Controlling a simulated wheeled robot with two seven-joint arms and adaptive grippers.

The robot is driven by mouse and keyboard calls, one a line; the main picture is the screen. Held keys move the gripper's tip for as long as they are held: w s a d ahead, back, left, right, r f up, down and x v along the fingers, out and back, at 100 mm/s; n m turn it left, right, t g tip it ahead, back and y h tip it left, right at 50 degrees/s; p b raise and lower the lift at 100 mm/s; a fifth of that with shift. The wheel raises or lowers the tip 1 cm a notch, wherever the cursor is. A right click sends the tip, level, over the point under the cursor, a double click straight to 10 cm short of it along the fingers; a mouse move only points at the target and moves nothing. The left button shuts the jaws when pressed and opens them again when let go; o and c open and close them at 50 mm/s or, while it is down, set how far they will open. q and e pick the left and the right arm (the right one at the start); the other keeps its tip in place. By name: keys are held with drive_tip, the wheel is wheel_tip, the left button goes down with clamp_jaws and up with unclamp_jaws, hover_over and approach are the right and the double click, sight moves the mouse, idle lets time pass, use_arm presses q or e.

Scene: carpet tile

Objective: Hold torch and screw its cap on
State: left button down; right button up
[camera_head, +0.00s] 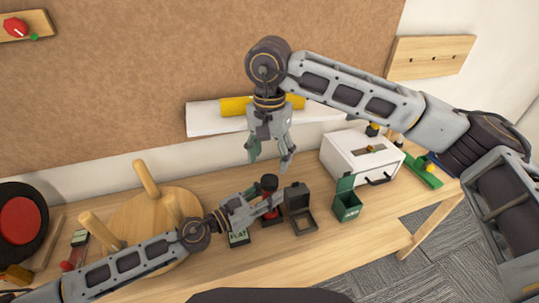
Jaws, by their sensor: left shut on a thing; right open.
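A small upright item with a black top (269,182) and red parts below, seemingly the torch, stands near the middle of the wooden table. My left gripper (275,202) reaches in from the left and is shut on it at mid-height. The fingers hide part of its body. Whether the black top is a separate cap is too small to tell. My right gripper (270,160) points down with its fingers apart, empty, just above the black top.
A dark open box (301,222) stands close right of the torch, with a green open box (347,208) further right. A white drawer box (345,160) stands behind them.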

sight(270, 180)
drive_tip(key=n, duration=1.3)
idle(0.5)
drive_tip(key=shift+f, duration=0.1)
drive_tip(key=shift+f, duration=3.9)
